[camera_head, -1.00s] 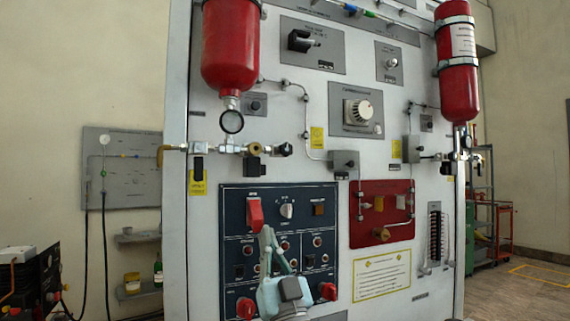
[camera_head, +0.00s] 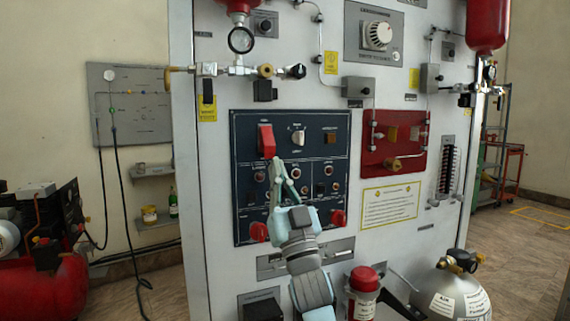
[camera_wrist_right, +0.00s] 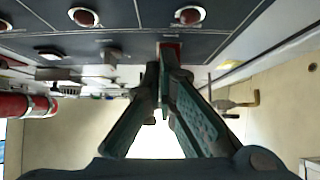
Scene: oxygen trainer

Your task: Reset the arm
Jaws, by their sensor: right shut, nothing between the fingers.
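My right gripper (camera_head: 277,162) reaches up in front of the dark blue control panel (camera_head: 242,175). Its fingers are shut and empty. The tips are just below and right of the red switch cover (camera_head: 266,141) at the panel's upper left; I cannot tell whether they touch it. In the right wrist view, the fingers (camera_wrist_right: 163,72) point at a red part, and a little of it shows beyond the tips. My left gripper is not in view.
The panel also carries a white knob (camera_head: 298,136) and red knobs (camera_head: 258,232) along its bottom. A red valve plate (camera_head: 385,157) is at right. A gas cylinder (camera_head: 450,290) stands low right, and a red compressor (camera_head: 45,290) low left.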

